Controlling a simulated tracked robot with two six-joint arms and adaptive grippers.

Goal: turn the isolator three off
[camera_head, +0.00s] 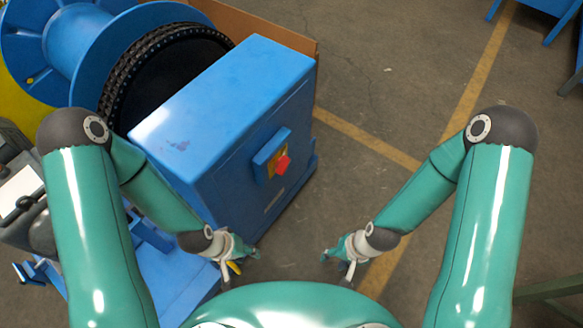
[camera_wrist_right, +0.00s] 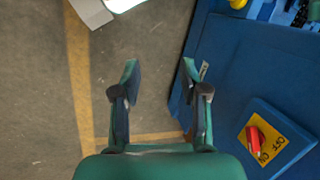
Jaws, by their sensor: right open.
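A red isolator handle (camera_head: 282,165) sits on a yellow plate on a small blue box (camera_head: 266,154) fixed to the side of a large blue cabinet (camera_head: 225,110). In the right wrist view the red handle (camera_wrist_right: 254,141) is at the lower right, with its lower end near the ON lettering and OFF beside it. No number three is legible. My right gripper (camera_head: 337,258) is to the right of and below the handle, apart from it. Its fingers are spread and empty in the wrist view (camera_wrist_right: 160,75). My left gripper (camera_head: 240,255) hangs below the cabinet's front; its finger opening is unclear.
A blue drum (camera_head: 80,40) and a dark chain wheel (camera_head: 165,70) stand behind the cabinet at the left. Open grey floor with yellow lines (camera_head: 375,140) lies to the right. A green bar (camera_head: 550,290) shows at the lower right.

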